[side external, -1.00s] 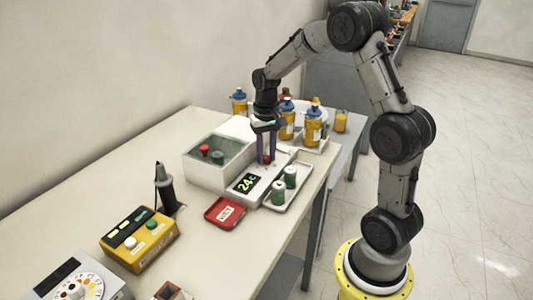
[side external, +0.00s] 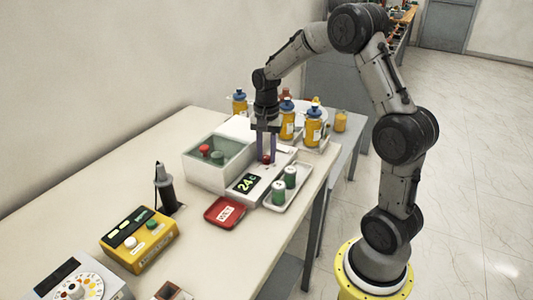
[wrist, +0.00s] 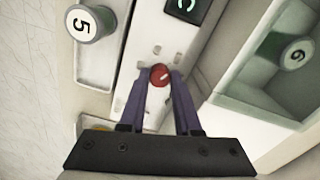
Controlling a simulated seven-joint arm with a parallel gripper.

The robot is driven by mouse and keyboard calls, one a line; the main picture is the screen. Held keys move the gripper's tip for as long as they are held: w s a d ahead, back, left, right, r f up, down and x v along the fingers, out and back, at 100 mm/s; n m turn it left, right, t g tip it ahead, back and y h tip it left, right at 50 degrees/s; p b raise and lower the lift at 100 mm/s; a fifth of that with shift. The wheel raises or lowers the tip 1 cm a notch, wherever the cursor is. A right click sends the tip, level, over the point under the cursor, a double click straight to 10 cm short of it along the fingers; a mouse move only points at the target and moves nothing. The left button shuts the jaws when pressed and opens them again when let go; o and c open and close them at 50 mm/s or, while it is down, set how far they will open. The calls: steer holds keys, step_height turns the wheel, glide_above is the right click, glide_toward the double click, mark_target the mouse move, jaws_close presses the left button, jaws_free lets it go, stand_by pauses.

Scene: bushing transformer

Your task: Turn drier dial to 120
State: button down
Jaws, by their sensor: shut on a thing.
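My gripper (side external: 266,157) points down over the panel. In the wrist view, its two purple fingers (wrist: 160,76) close on either side of the red dial.
A red tray (side external: 225,212) lies in front of the display. Yellow bottles with blue caps (side external: 313,128) stand close behind my gripper. A yellow button box (side external: 139,239) is nearer the camera.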

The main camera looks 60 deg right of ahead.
mark_target(267, 157)
steer(key=shift+r, duration=0.15)
steer(key=c, duration=0.6)
jaws_free()
step_height(267, 157, up, 12)
stand_by(0.3)
